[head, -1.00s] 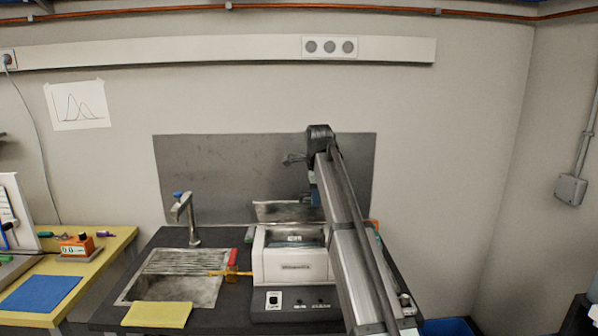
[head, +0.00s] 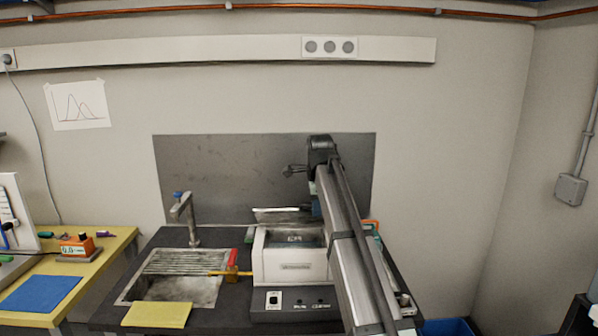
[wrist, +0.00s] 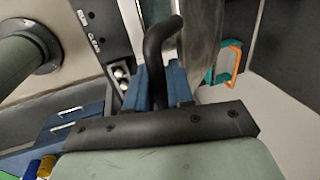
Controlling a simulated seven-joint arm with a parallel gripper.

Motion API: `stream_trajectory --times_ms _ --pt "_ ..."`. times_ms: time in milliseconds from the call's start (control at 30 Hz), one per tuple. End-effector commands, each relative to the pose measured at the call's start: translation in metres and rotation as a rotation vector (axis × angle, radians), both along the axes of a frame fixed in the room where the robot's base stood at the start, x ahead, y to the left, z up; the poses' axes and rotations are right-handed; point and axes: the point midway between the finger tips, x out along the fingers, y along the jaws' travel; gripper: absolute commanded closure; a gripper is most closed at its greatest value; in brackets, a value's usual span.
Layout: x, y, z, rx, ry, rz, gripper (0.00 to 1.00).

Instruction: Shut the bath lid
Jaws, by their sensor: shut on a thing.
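The bath (head: 290,265) is a white box with a dark opening on the black bench. Its lid (head: 282,215) is a grey metal plate, raised and tilted at the back of the opening. My gripper (head: 316,208) is at the lid's right end, mostly hidden behind my arm in the head view. In the wrist view, the blue fingers of my gripper (wrist: 160,88) are shut around a black curved rod (wrist: 154,55), which looks like the lid's handle. A brushed grey surface (wrist: 202,35), likely the lid, shows beside it.
A sink (head: 170,290) with a tap (head: 190,215) is left of the bath. A yellow-handled tool (head: 228,273) lies between them. A control panel (head: 295,303) is at the bath's front. An orange-edged item (wrist: 234,62) is close by on the right.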

Motion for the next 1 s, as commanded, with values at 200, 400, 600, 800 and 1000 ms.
stream_trajectory --times_ms 200,400,600,800,1000 --pt "0.0 0.0 0.0 0.0 0.001 -0.001 0.93" --pt "-0.005 0.0 -0.006 0.0 0.001 -0.001 0.93" --pt "-0.012 0.0 -0.015 0.0 0.001 -0.001 0.93" --pt "-0.019 0.0 -0.024 0.0 0.001 -0.001 0.93" --pt "-0.021 0.0 -0.027 0.0 0.001 -0.001 0.93"
